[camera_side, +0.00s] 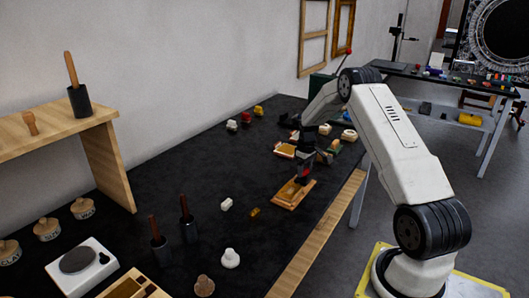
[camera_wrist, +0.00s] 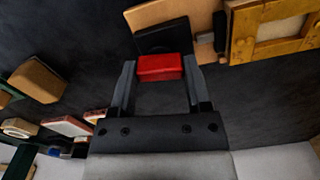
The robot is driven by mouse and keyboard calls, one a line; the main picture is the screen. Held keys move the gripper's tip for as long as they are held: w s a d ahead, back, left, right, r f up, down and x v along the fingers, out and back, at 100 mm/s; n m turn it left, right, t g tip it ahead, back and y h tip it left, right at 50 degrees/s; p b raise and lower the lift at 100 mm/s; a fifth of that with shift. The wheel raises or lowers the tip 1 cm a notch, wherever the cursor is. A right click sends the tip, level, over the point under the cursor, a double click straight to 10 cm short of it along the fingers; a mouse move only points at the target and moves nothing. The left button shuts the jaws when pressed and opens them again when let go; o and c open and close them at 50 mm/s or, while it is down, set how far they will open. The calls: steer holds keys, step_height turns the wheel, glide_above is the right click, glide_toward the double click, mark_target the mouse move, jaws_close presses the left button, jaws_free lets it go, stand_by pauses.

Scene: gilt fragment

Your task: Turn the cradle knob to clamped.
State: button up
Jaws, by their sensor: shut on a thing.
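The cradle knob (camera_wrist: 159,67) is a red block in front of a black square part by the board. My gripper (camera_wrist: 158,72) is shut on the knob, with one finger on each side of it. In the side view my gripper (camera_side: 304,179) points down at the cradle. It partly hides the knob there. I see no markings that tell the knob's setting.
A small white block (camera_side: 226,204) and a gold piece (camera_side: 255,212) lie left of the cradle. Several small items and trays lie behind it. The bench's middle left is clear.

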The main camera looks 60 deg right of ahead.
mark_target(305, 169)
steer(key=shift+n, duration=1.1)
steer(key=o, duration=1.3)
steer(key=shift+r, duration=0.1)
steer(key=shift+r, duration=3.85)
